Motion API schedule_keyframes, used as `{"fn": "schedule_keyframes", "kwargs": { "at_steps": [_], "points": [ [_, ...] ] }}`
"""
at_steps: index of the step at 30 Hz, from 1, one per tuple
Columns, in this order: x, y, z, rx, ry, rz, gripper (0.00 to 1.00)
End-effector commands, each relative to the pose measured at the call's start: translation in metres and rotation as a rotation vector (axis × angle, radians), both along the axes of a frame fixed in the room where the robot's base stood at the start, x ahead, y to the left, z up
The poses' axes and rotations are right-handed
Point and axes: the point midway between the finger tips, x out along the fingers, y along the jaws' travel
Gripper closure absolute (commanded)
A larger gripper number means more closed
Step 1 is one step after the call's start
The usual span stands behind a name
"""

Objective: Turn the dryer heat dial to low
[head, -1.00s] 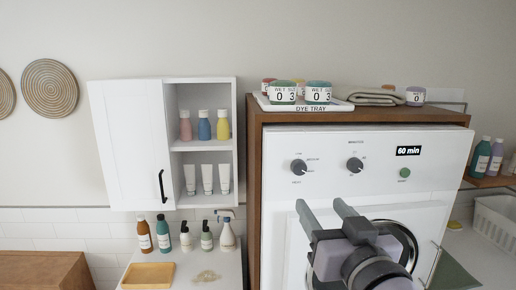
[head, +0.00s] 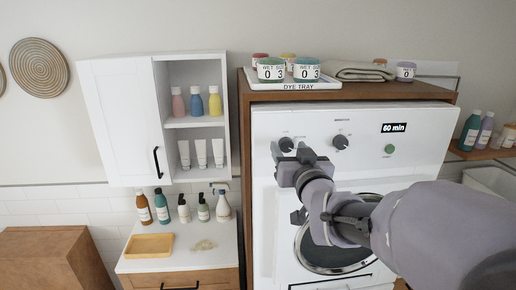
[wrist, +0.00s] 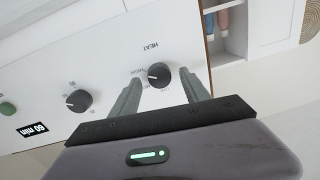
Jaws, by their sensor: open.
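The heat dial is a dark round knob (wrist: 159,74) on the white dryer panel, with "HEAT" printed by it in the wrist view. In the head view the dial (head: 286,144) shows just above my gripper (head: 289,152). In the wrist view my gripper (wrist: 160,88) is open, with one finger on each side of the dial's lower part. The fingertips appear close to the panel; I cannot tell whether they touch the dial. The white dryer (head: 265,200) stands in a brown wooden surround. The dial's pointer setting is too small to read surely.
A second dark dial (head: 341,142), a "60 min" display (head: 394,128) and a green button (head: 389,149) are on the same panel. A dye tray (head: 293,84) with jars sits on top. A white cabinet (head: 118,120) hangs to the left.

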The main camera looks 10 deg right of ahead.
Motion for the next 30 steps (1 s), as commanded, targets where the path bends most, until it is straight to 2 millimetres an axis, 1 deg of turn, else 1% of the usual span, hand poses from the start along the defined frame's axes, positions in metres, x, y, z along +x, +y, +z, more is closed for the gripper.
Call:
{"fn": "schedule_keyframes", "kwargs": {
  "at_steps": [1,2,3,5,6,8,9,10,16,20,26,30],
  "points": [
    [-0.0001,-0.0001,-0.0001,0.0,0.0,0.0,0.46],
    [-0.0002,-0.0001,-0.0001,0.0,0.0,0.0,0.5],
    [-0.0002,-0.0001,-0.0001,0.0,0.0,0.0,0.58],
    [-0.0003,-0.0001,-0.0001,0.0,0.0,0.0,0.69],
    [-0.0003,-0.0001,0.0,0.0,0.0,0.0,0.77],
    [-0.0003,-0.0001,-0.0001,0.0,0.0,0.0,0.89],
    [-0.0004,-0.0001,-0.0001,0.0,0.0,0.0,0.97],
    [-0.0004,-0.0001,0.0,0.0,0.0,0.0,1.0],
    [-0.0004,-0.0001,-0.0007,-0.009,0.0,0.0,1.0],
    [-0.0003,0.0001,-0.0019,-0.046,-0.001,0.0,1.0],
    [-0.0004,0.0004,-0.004,-0.169,-0.003,-0.001,1.0],
    [-0.0006,0.0007,-0.0051,-0.294,-0.003,0.0,1.0]
  ]
}}
